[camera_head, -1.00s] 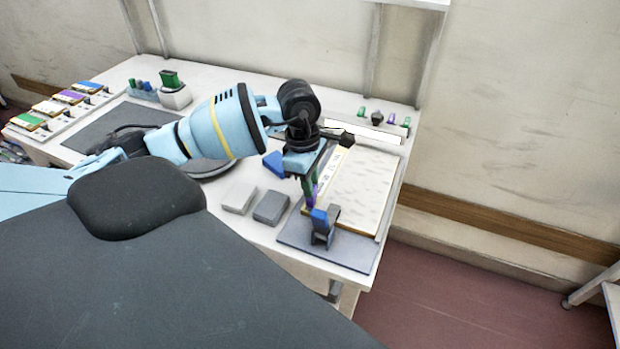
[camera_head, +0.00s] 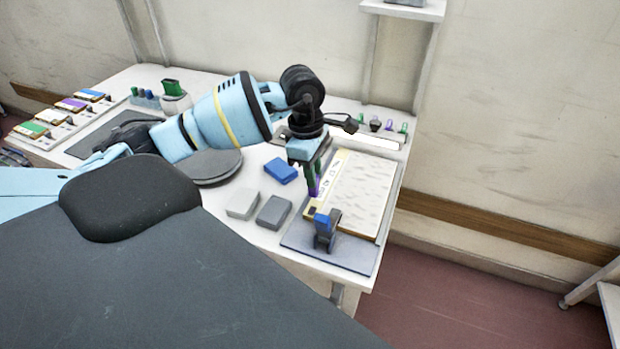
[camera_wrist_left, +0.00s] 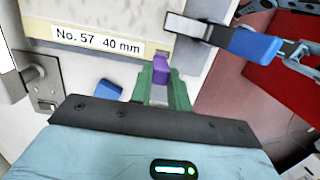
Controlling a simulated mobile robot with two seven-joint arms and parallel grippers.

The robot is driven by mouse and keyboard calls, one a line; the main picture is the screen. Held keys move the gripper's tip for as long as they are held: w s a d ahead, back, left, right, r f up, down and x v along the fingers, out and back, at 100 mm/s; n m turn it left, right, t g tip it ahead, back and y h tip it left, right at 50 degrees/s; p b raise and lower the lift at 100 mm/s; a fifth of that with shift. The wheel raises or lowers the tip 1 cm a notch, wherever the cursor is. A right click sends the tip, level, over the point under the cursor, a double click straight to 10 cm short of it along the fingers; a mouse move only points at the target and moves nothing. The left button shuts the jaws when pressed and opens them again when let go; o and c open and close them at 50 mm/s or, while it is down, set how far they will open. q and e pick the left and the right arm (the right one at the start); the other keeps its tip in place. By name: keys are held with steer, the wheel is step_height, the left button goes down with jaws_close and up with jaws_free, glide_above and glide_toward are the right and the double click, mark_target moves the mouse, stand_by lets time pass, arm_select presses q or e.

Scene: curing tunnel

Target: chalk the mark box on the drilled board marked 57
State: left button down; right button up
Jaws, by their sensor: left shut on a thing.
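The drilled board (camera_head: 362,195) lies at the right end of the bench, with a pale label strip along its left edge. In the left wrist view this strip (camera_wrist_left: 98,40) reads "No. 57 40 mm". My left gripper (camera_head: 316,178) points down over the strip, its green fingers (camera_wrist_left: 160,88) shut on a purple chalk (camera_wrist_left: 160,66). The chalk's tip is at the strip's end, past the printing; I cannot tell whether it touches. The chalk and fingers hide part of that end, so the mark box cannot be made out clearly. My right gripper is not in view.
A blue-handled clamp (camera_head: 325,229) stands at the board's near edge, close to the chalk. Blue (camera_head: 281,171), white (camera_head: 242,204) and grey (camera_head: 273,212) blocks lie left of the board. Several coloured pieces stand along the back right. A round dark disc (camera_head: 212,168) lies further left.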

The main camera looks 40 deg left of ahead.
arm_select(q)
steer(key=shift+r, duration=0.65)
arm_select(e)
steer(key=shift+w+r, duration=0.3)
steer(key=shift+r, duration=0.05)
arm_select(q)
steer(key=shift+r+p, duration=0.55)
steer(key=shift+r, duration=1.05)
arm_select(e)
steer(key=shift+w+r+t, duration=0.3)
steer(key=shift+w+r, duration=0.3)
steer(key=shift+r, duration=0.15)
arm_select(q)
steer(key=shift+f, duration=0.1)
